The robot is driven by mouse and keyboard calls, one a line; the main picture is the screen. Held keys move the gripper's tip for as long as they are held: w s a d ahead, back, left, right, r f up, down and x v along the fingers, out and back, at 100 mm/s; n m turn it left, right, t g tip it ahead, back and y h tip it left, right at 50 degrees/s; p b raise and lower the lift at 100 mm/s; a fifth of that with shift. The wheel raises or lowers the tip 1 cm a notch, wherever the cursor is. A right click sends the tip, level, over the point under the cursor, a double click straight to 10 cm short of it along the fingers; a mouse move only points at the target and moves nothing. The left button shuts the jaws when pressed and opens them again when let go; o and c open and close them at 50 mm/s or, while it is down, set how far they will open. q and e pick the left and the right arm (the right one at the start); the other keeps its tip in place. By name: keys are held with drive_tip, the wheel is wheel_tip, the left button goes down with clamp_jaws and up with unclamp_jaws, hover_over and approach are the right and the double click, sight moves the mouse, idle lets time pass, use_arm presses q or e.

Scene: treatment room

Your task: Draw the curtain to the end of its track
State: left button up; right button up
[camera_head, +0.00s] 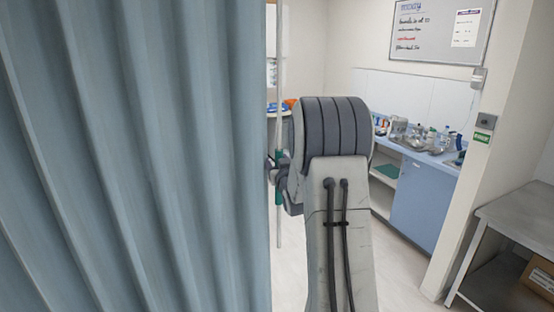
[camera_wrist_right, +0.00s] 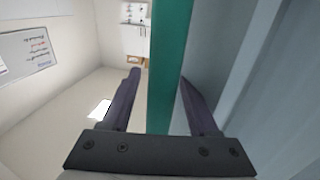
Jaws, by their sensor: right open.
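The blue-grey curtain (camera_head: 140,150) hangs in folds and fills the left half of the head view. Its edge (camera_wrist_right: 285,110) also shows at the right of the right wrist view. A thin pale upright rod (camera_head: 280,60) with a green grip (camera_head: 279,200) hangs along the curtain's right edge. My right gripper (camera_head: 274,172) is at the green grip, partly hidden by my own wrist. In the right wrist view, the green grip (camera_wrist_right: 171,60) runs between the open fingers of the gripper (camera_wrist_right: 160,79), with a gap at the left finger. The track is out of view.
A blue counter (camera_head: 420,200) with bottles and supplies stands at the back right under a whiteboard (camera_head: 440,28). A metal table (camera_head: 520,215) with a cardboard box (camera_head: 540,275) below is at the far right. Pale floor (camera_head: 395,270) between is clear.

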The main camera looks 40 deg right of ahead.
clamp_jaws()
idle(1.4)
